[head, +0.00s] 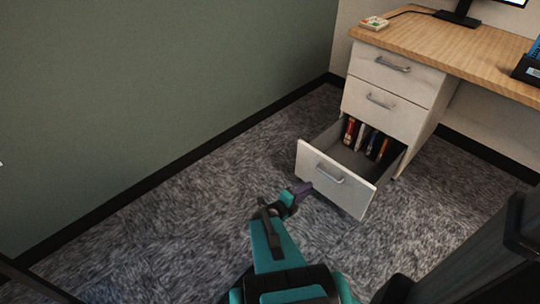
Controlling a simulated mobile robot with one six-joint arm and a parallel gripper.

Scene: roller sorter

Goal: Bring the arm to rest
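My teal arm reaches up from the bottom of the head view over the carpet. My gripper (301,190) is at its far end, just left of the front of the open bottom drawer (320,176). From this angle I cannot tell whether it touches the drawer front. The fingers are small and dark, and whether they are open or shut does not show. No object is visible in them.
The drawer stands pulled out from a white cabinet (387,95) under a wooden desk (450,45), with several upright books (370,144) inside. A green wall (160,100) is at left. Carpet (150,225) left of my arm is clear.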

